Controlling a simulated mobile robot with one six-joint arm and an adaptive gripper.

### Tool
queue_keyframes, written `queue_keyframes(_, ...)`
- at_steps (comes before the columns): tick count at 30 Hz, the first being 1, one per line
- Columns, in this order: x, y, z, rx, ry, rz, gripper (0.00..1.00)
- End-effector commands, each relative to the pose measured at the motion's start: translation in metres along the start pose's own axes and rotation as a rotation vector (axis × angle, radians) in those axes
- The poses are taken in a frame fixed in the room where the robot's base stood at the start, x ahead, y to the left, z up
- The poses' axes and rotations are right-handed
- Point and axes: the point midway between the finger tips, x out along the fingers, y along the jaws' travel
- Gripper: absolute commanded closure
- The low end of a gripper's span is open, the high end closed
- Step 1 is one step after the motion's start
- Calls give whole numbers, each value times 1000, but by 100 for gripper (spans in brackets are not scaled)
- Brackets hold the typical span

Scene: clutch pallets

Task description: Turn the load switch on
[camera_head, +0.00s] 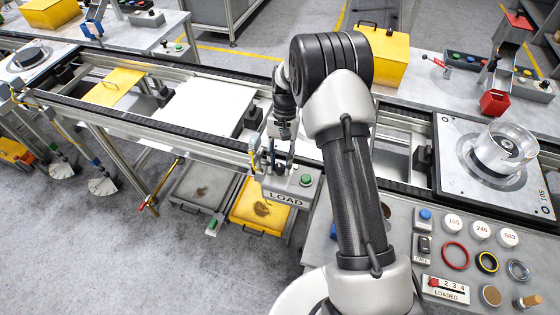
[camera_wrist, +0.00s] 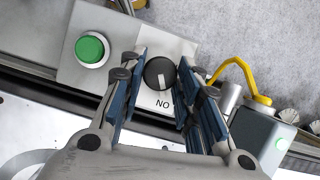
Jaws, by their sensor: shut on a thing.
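The load switch is a black round knob (camera_wrist: 159,73) with a white mark, on a grey box; the mark points toward the label beneath it in the wrist view. That label reads "NO" in that view, partly hidden by a finger. The box (camera_head: 289,188), labelled LOAD, sits on the near rail of the conveyor in the head view. My gripper (camera_wrist: 160,70) has its blue-padded fingers closed on both sides of the knob. In the head view my gripper (camera_head: 273,163) hides the knob.
A green button (camera_wrist: 91,49) is on the same box beside the knob. A yellow bent pipe (camera_wrist: 240,75) stands right of the fingers in the wrist view. A white plate (camera_head: 207,108) lies on the conveyor. A panel with buttons and rings (camera_head: 470,250) is at the right.

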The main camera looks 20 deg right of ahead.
Motion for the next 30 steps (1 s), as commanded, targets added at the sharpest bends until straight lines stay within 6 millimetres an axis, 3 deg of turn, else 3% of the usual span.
queue_keyframes(7, 0, 0, 0, 1, 0, -1, 93)
queue_keyframes(8, 0, 0, 0, 1, 0, -1, 68)
queue_keyframes(16, 0, 0, 0, 0, 0, 0, 50)
queue_keyframes(26, -1, 0, 0, 0, 0, 0, 49)
queue_keyframes(30, -14, 0, -1, -1, 3, -2, 49)
